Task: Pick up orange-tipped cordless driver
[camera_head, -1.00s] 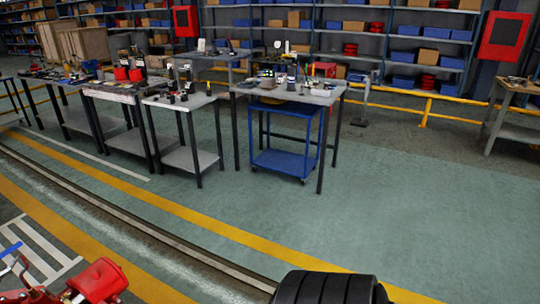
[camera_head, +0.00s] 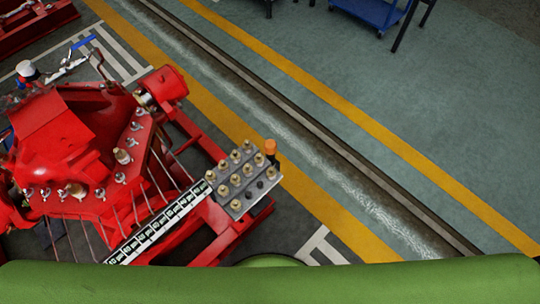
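A small upright item with an orange top and a dark lower part, which looks like the orange-tipped cordless driver (camera_head: 270,148), shows at the far right corner of a grey block (camera_head: 240,186). The block carries rows of brass-coloured fittings and sits at the right end of the red pumpset (camera_head: 75,135). The item's lower part is small and partly hidden, so I cannot tell whether it stands in the block or behind it. Neither of my grippers is in view.
A long light strip with dark segments (camera_head: 160,222) runs along the pumpset to the block. A green rounded surface (camera_head: 270,284) fills the bottom edge. Beyond the yellow floor line (camera_head: 330,210), the floor is clear up to a blue cart (camera_head: 370,10).

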